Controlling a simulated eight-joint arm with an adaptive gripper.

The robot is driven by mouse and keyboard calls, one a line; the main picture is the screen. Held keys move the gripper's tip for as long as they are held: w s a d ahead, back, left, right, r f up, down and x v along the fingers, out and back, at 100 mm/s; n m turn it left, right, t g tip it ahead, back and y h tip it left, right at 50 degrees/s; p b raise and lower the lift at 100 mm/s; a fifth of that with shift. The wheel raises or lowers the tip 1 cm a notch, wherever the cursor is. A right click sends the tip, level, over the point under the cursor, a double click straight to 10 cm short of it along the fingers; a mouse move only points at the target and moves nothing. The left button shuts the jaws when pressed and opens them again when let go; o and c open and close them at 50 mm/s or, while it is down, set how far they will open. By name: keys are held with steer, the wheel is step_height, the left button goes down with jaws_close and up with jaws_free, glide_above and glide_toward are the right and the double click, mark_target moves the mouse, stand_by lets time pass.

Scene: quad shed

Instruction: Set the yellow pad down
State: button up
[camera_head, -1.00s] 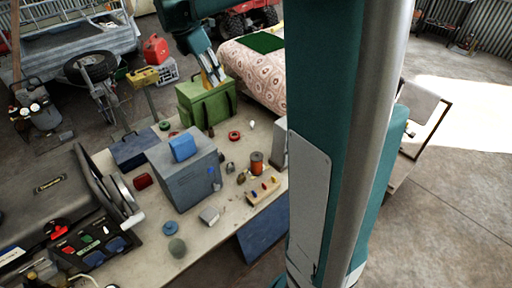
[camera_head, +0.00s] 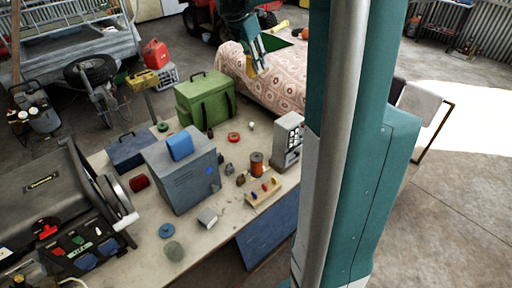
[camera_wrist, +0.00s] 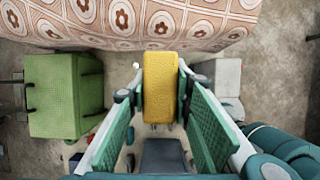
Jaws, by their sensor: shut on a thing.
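The yellow pad (camera_wrist: 160,88) is a thick block held between the fingers of my gripper (camera_wrist: 158,100) in the wrist view. In the head view my gripper (camera_head: 258,66) points down in front of the patterned cloth (camera_head: 282,78), and only a small part of the pad (camera_head: 262,71) shows below it. In the wrist view the pad's far end lies close to the hanging edge of the cloth (camera_wrist: 150,20). I cannot tell the height of the pad above what is below it.
A green box (camera_head: 205,100) stands on the workbench (camera_head: 203,245), left of my gripper. A grey-white device (camera_head: 289,138) stands at the bench's right end. A blue pad (camera_head: 180,146) lies on a grey box (camera_head: 180,180).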

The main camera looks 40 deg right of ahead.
step_height(320, 180, down, 29)
stand_by(0.4)
steer(key=shift+w+f, duration=0.1)
steer(key=shift+f+b, duration=0.35)
steer(key=shift+f, duration=2.75)
steer(key=shift+f, duration=1.85)
steer(key=shift+f+b, duration=0.15)
steer(key=shift+b, duration=0.2)
